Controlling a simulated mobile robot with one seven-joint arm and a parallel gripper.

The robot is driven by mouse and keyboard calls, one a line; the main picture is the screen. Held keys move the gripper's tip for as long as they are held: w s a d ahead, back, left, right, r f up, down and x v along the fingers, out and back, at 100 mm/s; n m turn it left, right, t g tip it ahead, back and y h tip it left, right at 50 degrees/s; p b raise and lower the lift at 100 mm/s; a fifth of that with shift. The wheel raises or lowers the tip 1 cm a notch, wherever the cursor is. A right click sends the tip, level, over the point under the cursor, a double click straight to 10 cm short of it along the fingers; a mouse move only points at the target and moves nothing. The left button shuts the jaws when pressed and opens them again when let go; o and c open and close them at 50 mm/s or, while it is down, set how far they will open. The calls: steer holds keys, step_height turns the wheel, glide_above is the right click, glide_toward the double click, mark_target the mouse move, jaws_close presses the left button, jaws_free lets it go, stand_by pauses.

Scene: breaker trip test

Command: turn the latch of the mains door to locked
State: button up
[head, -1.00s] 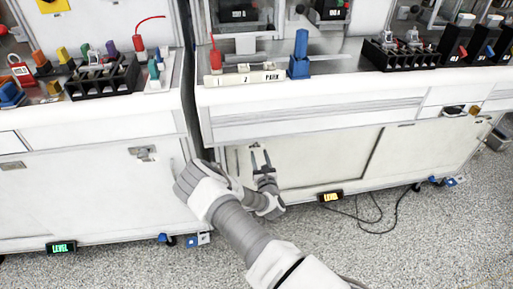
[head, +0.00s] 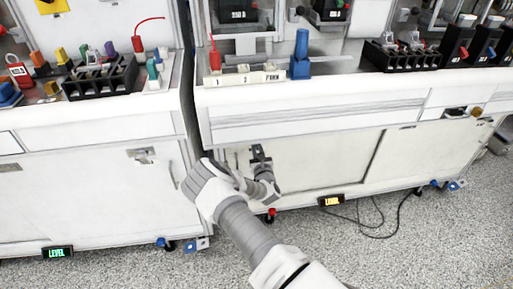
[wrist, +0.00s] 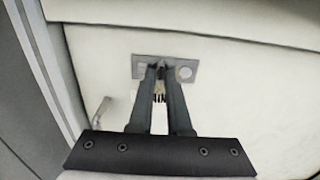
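The mains door appears to be the pale panel (head: 320,160) low on the right-hand cabinet; it fills most of the wrist view (wrist: 240,105). Its latch is a small grey plate (wrist: 185,72) near the door's upper left corner, with a round spot at its right end. My gripper (wrist: 160,69) points straight at the plate, with its two fingertips close together on either side of a small dark part at its middle. This part is mostly hidden by the fingers. In the head view my gripper (head: 259,153) covers most of the latch.
A grey bar handle (wrist: 102,112) stands left of the latch. An amber display (head: 331,200) and a green LEVEL display (head: 57,252) sit below the cabinets. A black cable (head: 375,222) lies on the floor. The counter above holds a blue block (head: 300,66).

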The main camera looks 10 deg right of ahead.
steer(key=shift+n, duration=0.3)
jaws_close()
steer(key=shift+d+n+p, duration=0.15)
steer(key=shift+n+p, duration=2.35)
steer(key=shift+n, duration=6.1)
steer(key=o, duration=0.7)
jaws_free()
steer(key=shift+r, duration=0.1)
steer(key=shift+s, duration=0.1)
steer(key=s+p, duration=0.4)
steer(key=s, duration=1.3)
